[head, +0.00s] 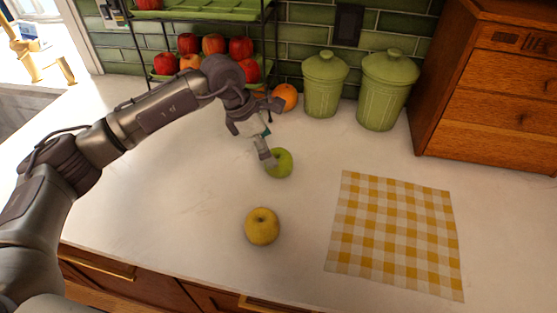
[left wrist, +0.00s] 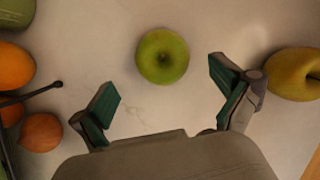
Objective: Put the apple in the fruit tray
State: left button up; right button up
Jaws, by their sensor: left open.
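A green apple (head: 281,163) lies on the white counter, and a yellow apple (head: 262,226) lies nearer the front edge. In the left wrist view the green apple (left wrist: 162,56) is centred ahead of the fingers, and the yellow one (left wrist: 295,74) is at the right edge. My left gripper (head: 265,145) is open and empty, just above and beside the green apple, partly covering it in the head view. Its fingers (left wrist: 165,95) are spread wide in the wrist view. The fruit tray (head: 160,77) is the green lower tier of a black rack, with several red apples. My right gripper is not seen.
Two green lidded canisters (head: 386,92) stand at the back, next to a wooden drawer cabinet (head: 495,95). Orange fruit (head: 286,96) lies by the rack. A yellow checked cloth (head: 395,235) lies flat at right. The rack's upper tier (head: 215,10) overhangs the lower one.

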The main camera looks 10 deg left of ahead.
aim_at(275, 155)
pick_arm(q)
jog(key=shift+d+f+p, duration=0.4)
jog(key=shift+f+p, duration=0.05)
jog(key=shift+f, duration=0.05)
jog(key=p+x, duration=0.1)
jog(key=x, duration=0.2)
jog(key=shift+d+f, duration=0.2)
jog(key=shift+d, duration=0.05)
jog(key=shift+w+f, duration=0.1)
jog(key=shift+f, duration=0.25)
jog(key=shift+r, duration=0.1)
jog(key=c, duration=1.4)
jog(key=shift+c, duration=0.2)
